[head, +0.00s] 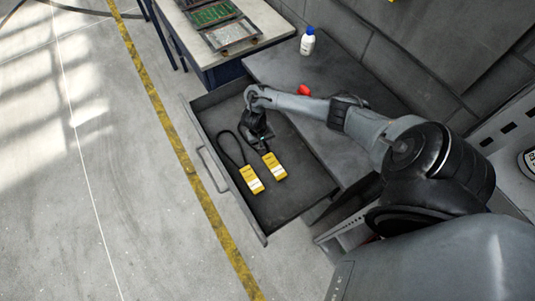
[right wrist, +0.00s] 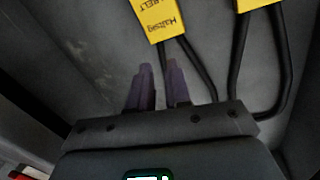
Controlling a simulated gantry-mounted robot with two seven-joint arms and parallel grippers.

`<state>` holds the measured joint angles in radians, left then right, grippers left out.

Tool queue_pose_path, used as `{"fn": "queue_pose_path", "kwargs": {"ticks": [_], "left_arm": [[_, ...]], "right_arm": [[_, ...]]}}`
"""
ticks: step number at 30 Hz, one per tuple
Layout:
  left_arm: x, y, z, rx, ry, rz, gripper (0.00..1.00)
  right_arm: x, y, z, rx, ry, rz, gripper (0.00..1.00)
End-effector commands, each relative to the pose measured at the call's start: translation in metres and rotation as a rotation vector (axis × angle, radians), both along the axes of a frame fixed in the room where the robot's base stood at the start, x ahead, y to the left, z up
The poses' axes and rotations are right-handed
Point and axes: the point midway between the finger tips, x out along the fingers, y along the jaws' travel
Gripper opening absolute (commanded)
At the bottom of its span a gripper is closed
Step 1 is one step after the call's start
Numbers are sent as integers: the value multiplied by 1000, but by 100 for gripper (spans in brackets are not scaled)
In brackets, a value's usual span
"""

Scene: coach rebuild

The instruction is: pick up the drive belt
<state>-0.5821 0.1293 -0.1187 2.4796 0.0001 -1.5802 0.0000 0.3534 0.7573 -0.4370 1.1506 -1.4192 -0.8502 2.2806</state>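Two black belts lie in the open drawer, each with a yellow tag. One belt's yellow tag (head: 273,166) is at the right in the head view; in the right wrist view this tag (right wrist: 157,18), at upper left, shows the word "BELT". Its full name is cut off. My right gripper (head: 262,143) is low over this belt's loop. In the right wrist view its two fingers (right wrist: 160,68) are close together, with a strand of the belt running in between them. The finger contact is partly hidden. My left gripper is not in view.
The other belt (head: 222,150) lies just left, its tag (head: 251,179) beside the first. The drawer (head: 275,215) has raised walls around both. A grey bench top (head: 290,68) with a white bottle (head: 307,42) and a red object (head: 304,90) is behind. Open floor lies left.

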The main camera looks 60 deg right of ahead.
Motion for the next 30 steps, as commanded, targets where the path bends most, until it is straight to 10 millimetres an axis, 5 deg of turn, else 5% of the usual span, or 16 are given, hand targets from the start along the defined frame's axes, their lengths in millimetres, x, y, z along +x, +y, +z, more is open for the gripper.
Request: {"fn": "queue_pose_path", "kwargs": {"ticks": [15, 25, 30], "left_arm": [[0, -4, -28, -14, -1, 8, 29], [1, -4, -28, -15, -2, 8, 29], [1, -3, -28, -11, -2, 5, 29]], "right_arm": [[-3, -10, -51, -1, 1, -1, 18], [-3, -10, -55, 0, -2, -1, 18], [-3, -10, -55, -1, -1, -1, 0]]}}
